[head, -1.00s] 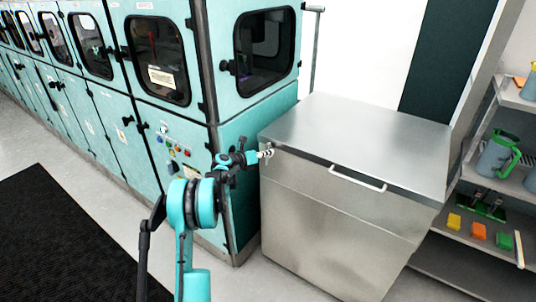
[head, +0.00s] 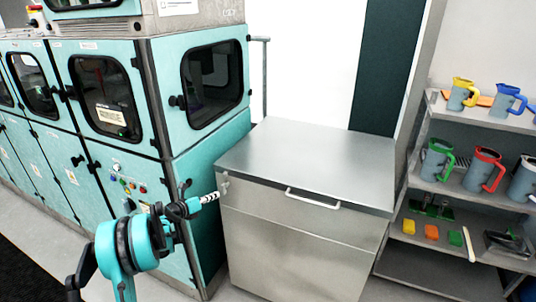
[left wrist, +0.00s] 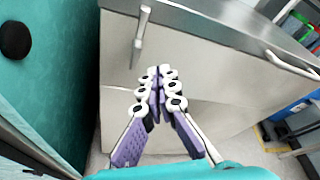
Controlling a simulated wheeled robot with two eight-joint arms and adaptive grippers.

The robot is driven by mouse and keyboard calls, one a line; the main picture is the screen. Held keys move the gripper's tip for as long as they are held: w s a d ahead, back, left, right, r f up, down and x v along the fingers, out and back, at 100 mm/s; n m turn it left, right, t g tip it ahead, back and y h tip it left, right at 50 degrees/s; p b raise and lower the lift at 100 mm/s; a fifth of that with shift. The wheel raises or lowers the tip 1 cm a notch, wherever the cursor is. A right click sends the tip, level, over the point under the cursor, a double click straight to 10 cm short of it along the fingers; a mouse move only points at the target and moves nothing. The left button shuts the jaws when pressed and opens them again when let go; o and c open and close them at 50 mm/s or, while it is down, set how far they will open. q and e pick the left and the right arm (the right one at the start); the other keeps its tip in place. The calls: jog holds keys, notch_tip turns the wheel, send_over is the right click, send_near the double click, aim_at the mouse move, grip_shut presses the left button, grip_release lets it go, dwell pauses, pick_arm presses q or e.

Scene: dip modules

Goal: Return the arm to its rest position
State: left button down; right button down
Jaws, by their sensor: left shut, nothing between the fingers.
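My left arm (head: 125,245) comes in from the lower left in the head view. Its gripper (head: 213,197) is in front of the left edge of a steel cabinet (head: 290,245), close to the teal machine. In the left wrist view the gripper (left wrist: 160,75) shows its white-jointed fingers with purple pads drawn together, with nothing between them. The cabinet's steel front (left wrist: 205,70) and a small latch (left wrist: 141,35) are beyond the fingertips. My right gripper does not show in either view.
The teal machine (head: 200,150) with windowed doors stands at left, its corner near my arm. At right a shelf (head: 460,185) holds several jugs, coloured blocks and tools. The cabinet top (head: 310,160) is bare.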

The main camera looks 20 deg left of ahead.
pick_arm(q)
jog(key=s+d+r+m+g, duration=0.2)
jog(key=s+d+r+m, duration=0.15)
jog(key=d+m, duration=0.4)
jog(key=s+d+r+m+g, duration=0.1)
jog(key=s+d+r+m, duration=0.2)
jog(key=s+d+m, duration=0.45)
jog(key=s+d+r+m+g, duration=0.2)
jog(key=d+r+m, duration=0.25)
jog(key=d, duration=0.45)
jog(key=s+d+f+m+y, duration=0.1)
jog(key=s+d+m, duration=0.1)
jog(key=s+m, duration=0.4)
jog(key=s+d+f+m+g+y, duration=0.1)
jog(key=s+d+f+m, duration=0.1)
jog(key=s+m, duration=0.5)
jog(key=s+d+f+m+g+y, duration=0.1)
jog(key=s+d+f+m, duration=0.1)
jog(key=s+m, duration=0.5)
jog(key=s+d, duration=0.1)
jog(key=s, duration=0.2)
jog(key=shift+d+y, duration=0.35)
jog(key=shift+y, duration=0.05)
